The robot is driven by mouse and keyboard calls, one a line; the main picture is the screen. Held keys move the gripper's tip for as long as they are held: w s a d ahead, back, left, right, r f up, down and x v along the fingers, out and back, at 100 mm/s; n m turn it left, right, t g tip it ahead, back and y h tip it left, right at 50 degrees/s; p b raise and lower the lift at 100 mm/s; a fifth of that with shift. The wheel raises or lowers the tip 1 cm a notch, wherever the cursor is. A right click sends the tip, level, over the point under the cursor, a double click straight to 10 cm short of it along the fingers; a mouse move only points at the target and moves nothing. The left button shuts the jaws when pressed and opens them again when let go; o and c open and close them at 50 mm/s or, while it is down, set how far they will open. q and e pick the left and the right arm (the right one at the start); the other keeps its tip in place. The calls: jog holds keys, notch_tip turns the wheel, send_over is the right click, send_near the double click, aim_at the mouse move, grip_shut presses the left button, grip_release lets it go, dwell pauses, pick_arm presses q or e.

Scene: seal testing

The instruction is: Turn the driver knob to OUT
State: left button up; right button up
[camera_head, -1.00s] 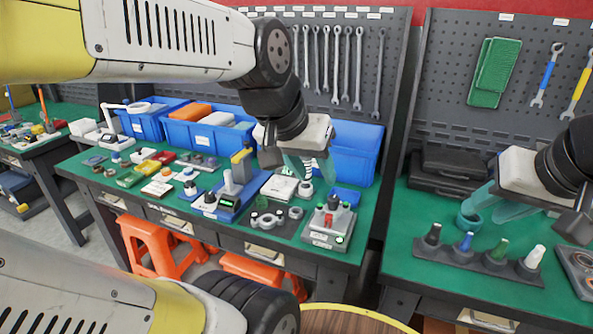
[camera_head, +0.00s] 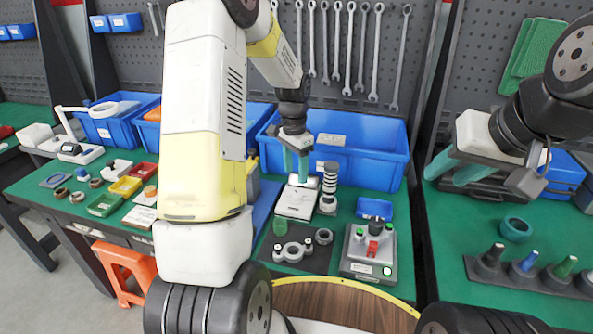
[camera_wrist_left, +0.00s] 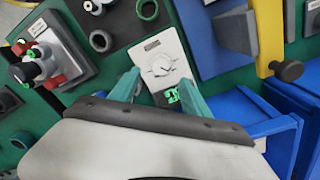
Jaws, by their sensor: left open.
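The driver (camera_head: 293,204) is a white box on the green bench, and its round white knob (camera_wrist_left: 161,68) shows in the left wrist view. The knob bears a pointer line, and a green display (camera_wrist_left: 172,95) lies below it. The dial markings are too small to read. My left gripper (camera_head: 296,174) points down over the driver with its teal fingers apart. In the left wrist view, the left gripper (camera_wrist_left: 160,78) has one finger to each side of the driver face, and nothing is held. My right gripper (camera_head: 452,172) hangs empty over the right bench, its fingers apart.
A ribbed black-and-white cylinder (camera_head: 329,188) stands just right of the driver. A grey box with a red switch (camera_head: 372,250) and a dark mat (camera_head: 268,258) with rings lie in front. Blue bins (camera_head: 345,150) stand behind. My left arm hides the bench's middle.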

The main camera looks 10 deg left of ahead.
aim_at(296, 194)
pick_arm(q)
jog(key=shift+w+a+f, duration=0.1)
jog(key=shift+w+f, duration=0.05)
jog(key=shift+f, duration=0.3)
notch_tip(296, 194, down, 7)
jog(key=shift+f, duration=0.1)
grip_shut()
